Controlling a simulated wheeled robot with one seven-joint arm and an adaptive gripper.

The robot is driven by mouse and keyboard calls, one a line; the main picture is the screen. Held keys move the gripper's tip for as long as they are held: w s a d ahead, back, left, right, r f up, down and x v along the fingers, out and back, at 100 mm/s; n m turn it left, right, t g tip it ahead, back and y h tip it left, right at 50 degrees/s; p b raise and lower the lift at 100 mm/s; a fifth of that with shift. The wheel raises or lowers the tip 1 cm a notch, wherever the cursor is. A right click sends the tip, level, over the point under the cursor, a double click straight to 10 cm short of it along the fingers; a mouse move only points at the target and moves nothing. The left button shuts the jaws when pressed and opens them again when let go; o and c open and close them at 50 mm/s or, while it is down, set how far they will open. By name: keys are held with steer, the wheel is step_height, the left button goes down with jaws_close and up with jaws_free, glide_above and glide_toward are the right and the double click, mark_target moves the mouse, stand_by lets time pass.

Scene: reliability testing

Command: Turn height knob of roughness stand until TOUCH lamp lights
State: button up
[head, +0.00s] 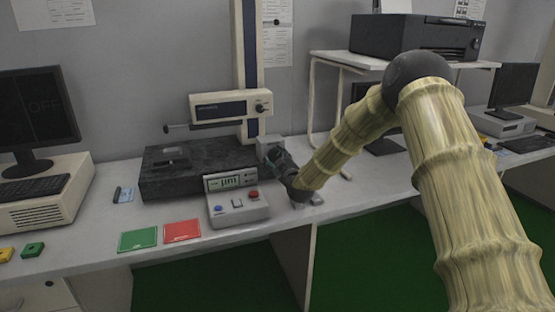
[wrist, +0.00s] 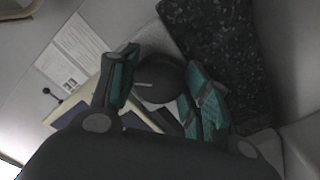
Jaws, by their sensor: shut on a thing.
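The roughness stand has a dark granite base (head: 160,190), a tall column (head: 247,50) and a cream measuring unit (head: 231,107) with a thin probe pointing left over the base. My gripper (head: 278,158) is at the right end of the base. In the wrist view, my gripper's teal-padded fingers (wrist: 163,84) are closed on both sides of a round black knob (wrist: 156,82) with a white line on its face. The knob is hidden by the fingers in the head view. A control box (head: 238,206) with a green display stands in front of the base; I cannot make out a TOUCH lamp.
A green card (head: 138,240) and a red card (head: 182,231) lie at the bench's front edge. A monitor (head: 38,110) and keyboard stand at left. A printer (head: 412,36) sits on a raised shelf at right.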

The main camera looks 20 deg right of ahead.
steer(key=shift+d+m, duration=0.1)
steer(key=shift+m, duration=0.2)
steer(key=m+b, duration=0.1)
steer(key=m, duration=0.2)
steer(key=shift+f+m, duration=0.15)
steer(key=shift+m, duration=0.25)
steer(key=m+b, duration=0.2)
steer(key=m, duration=0.3)
steer(key=m+b, duration=0.2)
steer(key=m, duration=0.4)
steer(key=shift+a, duration=0.2)
steer(key=m+b, duration=0.2)
steer(key=m, duration=0.2)
steer(key=shift+a, duration=0.1)
steer(key=shift+m+b, duration=0.3)
steer(key=o, duration=1)
